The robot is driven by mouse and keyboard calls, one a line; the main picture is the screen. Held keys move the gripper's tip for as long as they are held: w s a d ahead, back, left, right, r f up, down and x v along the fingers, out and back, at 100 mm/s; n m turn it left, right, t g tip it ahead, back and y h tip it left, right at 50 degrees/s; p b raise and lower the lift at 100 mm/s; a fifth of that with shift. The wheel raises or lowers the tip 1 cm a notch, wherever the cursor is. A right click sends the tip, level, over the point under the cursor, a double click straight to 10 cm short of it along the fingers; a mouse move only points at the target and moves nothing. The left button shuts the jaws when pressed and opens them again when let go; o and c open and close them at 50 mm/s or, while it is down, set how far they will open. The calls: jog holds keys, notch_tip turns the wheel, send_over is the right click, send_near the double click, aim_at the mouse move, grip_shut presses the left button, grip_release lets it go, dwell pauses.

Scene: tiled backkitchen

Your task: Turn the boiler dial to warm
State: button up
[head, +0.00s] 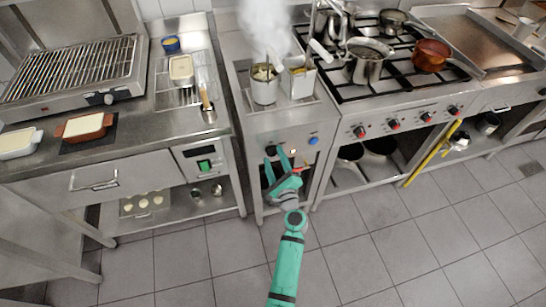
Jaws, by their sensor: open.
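The boiler (243,125) is a narrow steel unit in the middle of the head view, with a steaming pot on top. A dark round dial (270,151) sits on the left of its front panel, and a blue knob or button (313,140) on the right. My gripper (273,155) is open in front of the panel, with its green fingers at the dark dial. I cannot tell whether they touch it. The fingers partly cover the dial and the panel around it, and the dial's setting and markings are too small to read.
A steaming pot (264,88) and a white container (299,80) stand on the boiler. A stove (350,92) with pans and red knobs is on the right. A counter with a grill (70,75) is on the left. The tiled floor (400,250) in front is clear.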

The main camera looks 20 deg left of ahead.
jog(key=shift+w+a, duration=0.3)
jog(key=shift+w, duration=0.1)
